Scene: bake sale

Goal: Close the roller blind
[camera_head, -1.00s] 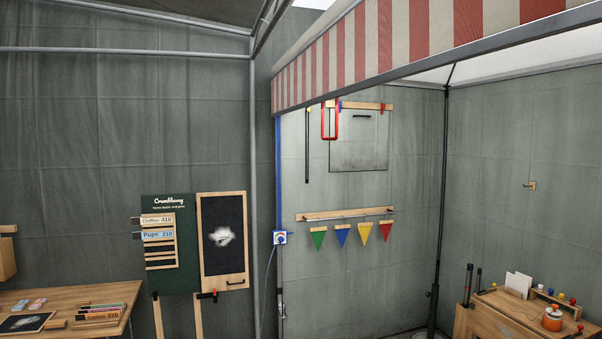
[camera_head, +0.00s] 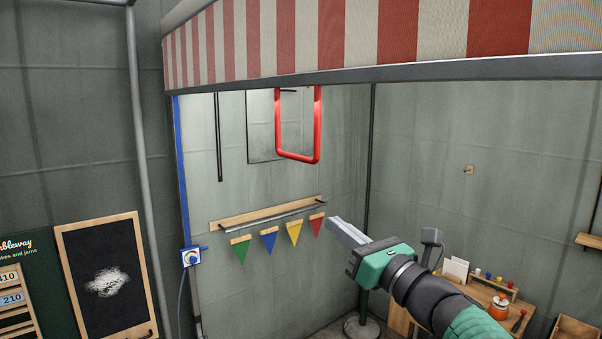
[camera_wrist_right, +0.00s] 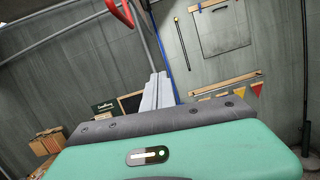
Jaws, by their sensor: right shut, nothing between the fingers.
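What looks like the roller blind, a grey see-through sheet (camera_head: 261,130), hangs on the back wall under the striped awning. The awning edge hides its top in the head view. In the right wrist view the sheet (camera_wrist_right: 224,32) shows with a black handle on it near the top. A red loop (camera_head: 298,158) hangs in front of part of the sheet in the head view. My right gripper (camera_head: 345,232) is shut and empty, reaching in from the lower right. Its tips appear below and right of the loop, apart from it. My left gripper is not in view.
The striped awning (camera_head: 350,35) with its grey bar crosses the top. A wooden rail (camera_head: 268,212) with several pennants is on the wall below. A blue-and-white control box (camera_head: 191,257) sits on the left post. A chalkboard (camera_head: 104,280) stands at left, a wooden table at lower right.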

